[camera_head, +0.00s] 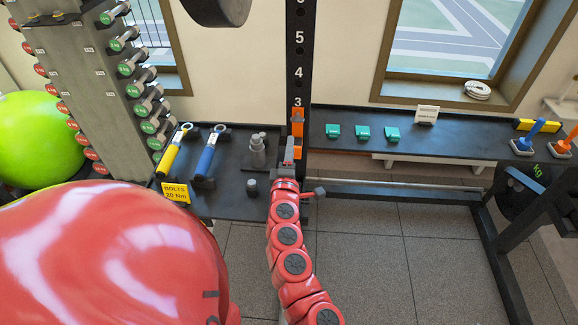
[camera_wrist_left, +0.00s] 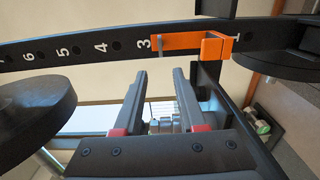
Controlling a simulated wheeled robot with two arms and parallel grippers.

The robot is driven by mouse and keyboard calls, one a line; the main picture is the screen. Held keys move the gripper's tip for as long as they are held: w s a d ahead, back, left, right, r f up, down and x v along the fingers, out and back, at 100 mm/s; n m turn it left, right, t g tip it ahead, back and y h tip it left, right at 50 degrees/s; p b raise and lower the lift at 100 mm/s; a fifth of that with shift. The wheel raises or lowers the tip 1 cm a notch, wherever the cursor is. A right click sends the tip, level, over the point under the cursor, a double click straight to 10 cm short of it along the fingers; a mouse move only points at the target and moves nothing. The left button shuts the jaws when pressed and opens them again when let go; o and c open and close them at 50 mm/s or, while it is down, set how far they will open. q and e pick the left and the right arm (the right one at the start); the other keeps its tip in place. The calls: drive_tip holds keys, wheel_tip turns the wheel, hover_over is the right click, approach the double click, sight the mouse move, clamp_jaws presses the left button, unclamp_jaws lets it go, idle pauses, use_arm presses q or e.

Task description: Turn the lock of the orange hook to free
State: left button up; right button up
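The orange hook (camera_head: 298,124) sits on the black numbered upright, just below the number 3 in the head view. In the left wrist view the orange hook (camera_wrist_left: 215,47) lies along the upright between the numbers 3 and 1. A small grey bar (camera_wrist_left: 157,48), which may be its lock, crosses the hook's end near the 3. My left gripper (camera_head: 289,155) is close to the hook in the head view, partly covering its lower part. In the left wrist view the left gripper's (camera_wrist_left: 166,72) fingers are apart with nothing held between them, short of the hook. My right gripper is not in view.
A black shelf (camera_head: 232,205) left of the upright (camera_head: 299,65) holds yellow and blue torque tools and metal pieces. A long shelf (camera_head: 455,147) on the right holds teal blocks. A dark round weight (camera_wrist_left: 35,105) is left in the wrist view. Floor in front is clear.

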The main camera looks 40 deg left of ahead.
use_arm(q)
drive_tip(key=shift+v, duration=2.85)
drive_tip(key=shift+w+d+r, duration=0.1)
